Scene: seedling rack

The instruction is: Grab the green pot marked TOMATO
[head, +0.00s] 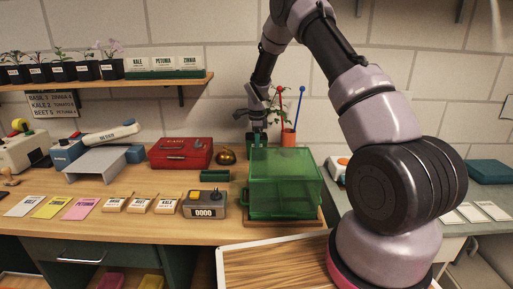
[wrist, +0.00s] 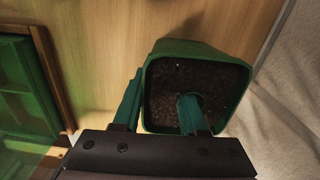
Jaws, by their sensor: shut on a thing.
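A green square pot (wrist: 198,50) filled with dark soil shows in the wrist view. My gripper (wrist: 160,106) has one finger outside the pot's near left wall and the other inside, over the soil, so it is shut on that wall. No lettering shows on the pot from this angle, so I cannot read TOMATO on it. In the head view my gripper (head: 257,132) points down behind the clear green box, and the pot there is mostly hidden or cannot be told apart from my fingers.
The clear green box (head: 285,185) stands in front of my gripper. An orange pot (head: 288,138) with red and blue-topped sticks is close on its right. A red case (head: 180,153) and a brass bell (head: 226,155) are to the left. Potted seedlings line the shelf (head: 130,84).

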